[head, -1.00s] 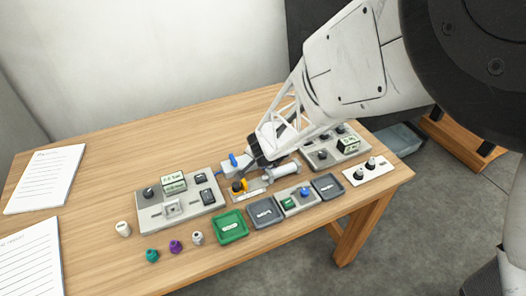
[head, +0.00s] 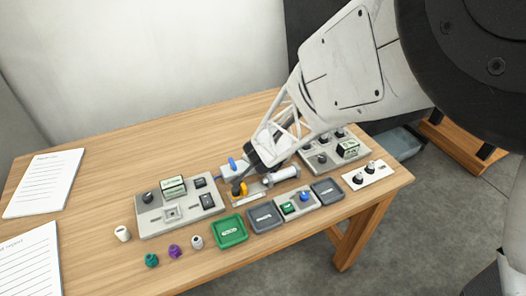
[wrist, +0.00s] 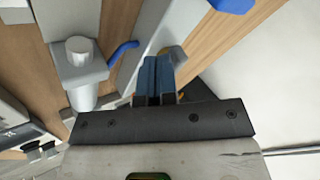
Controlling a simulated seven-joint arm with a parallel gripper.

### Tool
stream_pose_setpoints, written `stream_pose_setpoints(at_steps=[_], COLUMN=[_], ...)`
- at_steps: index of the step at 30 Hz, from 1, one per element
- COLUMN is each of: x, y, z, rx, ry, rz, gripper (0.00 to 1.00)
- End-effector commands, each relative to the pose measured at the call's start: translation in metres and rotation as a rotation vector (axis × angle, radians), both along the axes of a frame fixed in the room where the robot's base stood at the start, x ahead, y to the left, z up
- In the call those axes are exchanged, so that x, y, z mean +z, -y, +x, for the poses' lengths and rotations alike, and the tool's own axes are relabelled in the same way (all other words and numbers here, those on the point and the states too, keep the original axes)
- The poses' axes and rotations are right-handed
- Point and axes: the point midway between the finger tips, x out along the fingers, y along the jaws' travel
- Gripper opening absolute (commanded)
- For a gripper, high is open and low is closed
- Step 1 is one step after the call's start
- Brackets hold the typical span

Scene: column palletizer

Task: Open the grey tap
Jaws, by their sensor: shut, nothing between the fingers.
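My gripper (head: 237,186) is shut and empty. In the head view its dark tip is at the yellow part of a small fitting (head: 242,190), at or very near it; I cannot tell if they touch. In the wrist view the two shut fingers (wrist: 158,76) point away, with a bit of yellow (wrist: 172,57) just beyond them. I cannot make out the grey tap for certain; my fingers and wrist cover part of the fitting. A light block with a blue lever (head: 232,163) stands just behind, and a grey cylinder (head: 285,174) lies to the right.
A control panel (head: 180,213) stands to the left, another panel (head: 320,156) to the right. A white cup (head: 122,233) and small coloured caps stand at the front left.

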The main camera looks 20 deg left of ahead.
Motion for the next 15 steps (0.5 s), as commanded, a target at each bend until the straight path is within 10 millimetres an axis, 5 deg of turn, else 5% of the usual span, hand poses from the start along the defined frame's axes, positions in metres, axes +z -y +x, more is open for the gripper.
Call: stream_pose_setpoints(at_steps=[15], x=[0.0001], y=[0.0017], z=[-0.0097], rx=[0.001], ry=[0.0], rz=[0.0], gripper=[0.0])
